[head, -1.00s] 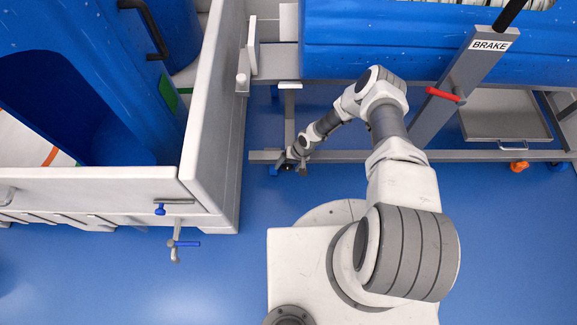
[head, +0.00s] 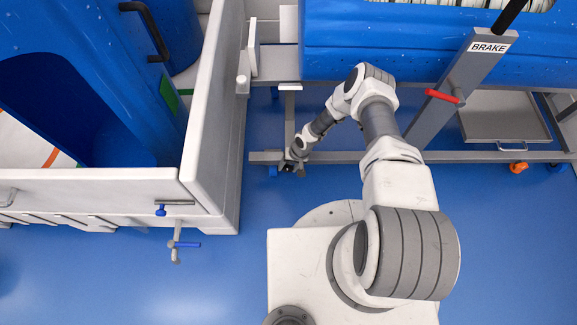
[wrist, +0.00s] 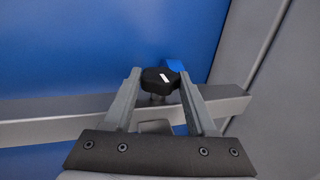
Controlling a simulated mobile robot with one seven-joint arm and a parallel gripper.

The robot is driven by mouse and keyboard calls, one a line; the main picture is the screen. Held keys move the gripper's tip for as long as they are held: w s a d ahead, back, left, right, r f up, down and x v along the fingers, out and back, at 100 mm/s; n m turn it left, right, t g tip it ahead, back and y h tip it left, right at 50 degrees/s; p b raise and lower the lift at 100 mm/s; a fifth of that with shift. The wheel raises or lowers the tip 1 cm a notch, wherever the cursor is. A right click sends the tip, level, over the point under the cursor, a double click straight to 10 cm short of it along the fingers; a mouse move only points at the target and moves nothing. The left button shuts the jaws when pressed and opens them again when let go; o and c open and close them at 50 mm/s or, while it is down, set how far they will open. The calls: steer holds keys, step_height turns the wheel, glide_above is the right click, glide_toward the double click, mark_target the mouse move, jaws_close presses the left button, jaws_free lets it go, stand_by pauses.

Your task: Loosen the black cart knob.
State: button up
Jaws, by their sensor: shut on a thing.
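The black cart knob (wrist: 157,85), with a white mark on its face, sits between the fingertips of my gripper (wrist: 159,81) in the wrist view. The gripper is shut on the knob, with one finger on each side. A grey cart rail (wrist: 60,107) runs behind the fingers. In the head view my gripper (head: 289,167) is low at the left end of the cart's lower rail (head: 350,156). The knob is too small and covered by my gripper to make out there.
A grey post labelled BRAKE (head: 489,46) with a red handle (head: 443,95) stands to the right of my arm. Blue floor (head: 210,285) is clear in front.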

steer(key=shift+a+r, duration=0.1)
steer(key=shift+r, duration=0.05)
steer(key=shift+a+h+p, duration=0.15)
steer(key=shift+h+p, duration=0.3)
steer(key=shift+h, duration=0.75)
steer(key=h, duration=0.1)
steer(key=h+b, duration=0.1)
steer(key=h, duration=0.1)
steer(key=shift+a+f+h, duration=0.2)
steer(key=shift+a+h, duration=0.05)
steer(key=shift+h, duration=0.15)
steer(key=shift+a+h, duration=0.1)
steer(key=shift+h, duration=1.9)
steer(key=o, duration=1.4)
